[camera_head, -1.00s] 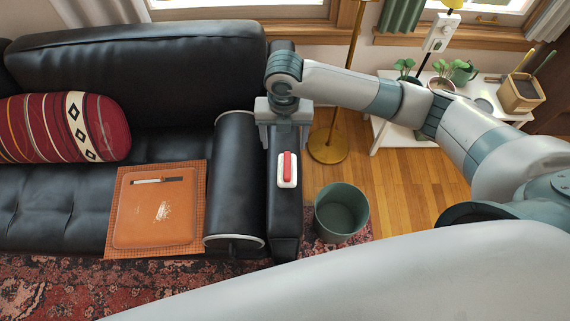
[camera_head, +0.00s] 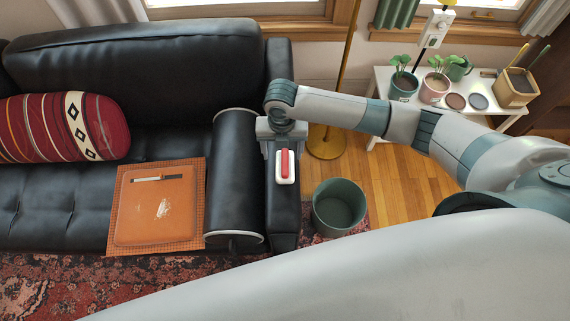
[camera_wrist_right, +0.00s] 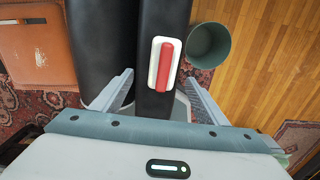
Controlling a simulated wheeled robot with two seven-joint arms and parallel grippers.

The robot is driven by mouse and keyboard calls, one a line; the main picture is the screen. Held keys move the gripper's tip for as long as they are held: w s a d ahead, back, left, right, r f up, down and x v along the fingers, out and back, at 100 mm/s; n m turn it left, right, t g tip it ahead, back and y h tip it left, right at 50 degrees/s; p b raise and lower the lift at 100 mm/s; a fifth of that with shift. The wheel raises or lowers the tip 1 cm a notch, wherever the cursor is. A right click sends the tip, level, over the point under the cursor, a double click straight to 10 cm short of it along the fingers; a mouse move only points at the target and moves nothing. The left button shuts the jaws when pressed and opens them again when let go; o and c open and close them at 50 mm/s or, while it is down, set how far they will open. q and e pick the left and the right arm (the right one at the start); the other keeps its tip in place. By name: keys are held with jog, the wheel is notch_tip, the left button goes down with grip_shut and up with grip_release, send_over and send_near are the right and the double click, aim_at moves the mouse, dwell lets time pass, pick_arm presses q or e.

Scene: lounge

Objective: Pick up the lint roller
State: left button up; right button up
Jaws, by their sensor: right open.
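A red-and-white object (camera_head: 285,166), which I take for the lint roller, lies lengthwise on top of the black sofa armrest (camera_head: 283,215). It has a white body with a raised red strip along it, and it also shows in the right wrist view (camera_wrist_right: 153,62). My right gripper (camera_head: 283,154) is open and empty, pointing down at the armrest just behind the object. In the right wrist view the fingers (camera_wrist_right: 158,80) are spread to either side, with the object's near end between their tips. Contact cannot be told. My left gripper is not in view.
A green bin (camera_head: 339,208) stands on the floor right of the armrest. A black bolster (camera_head: 233,175) and an orange case (camera_head: 155,215) with a pen-like item lie on the sofa. A white table (camera_head: 385,80) with plants stands behind my right arm. A lamp pole (camera_head: 345,80) rises nearby.

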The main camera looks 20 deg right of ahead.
aim_at(285, 161)
jog(key=shift+f+p, duration=0.3)
jog(key=shift+f, duration=1.8)
jog(key=shift+d+f+p, duration=0.15)
jog(key=shift+f+p, duration=0.25)
jog(key=shift+f, duration=0.15)
jog(key=f, duration=0.2)
jog(key=p, duration=0.1)
jog(key=shift+d+f, duration=0.25)
jog(key=shift+f, duration=0.8)
jog(key=shift+c, duration=0.3)
jog(key=c, duration=1.2)
jog(key=shift+r, duration=0.15)
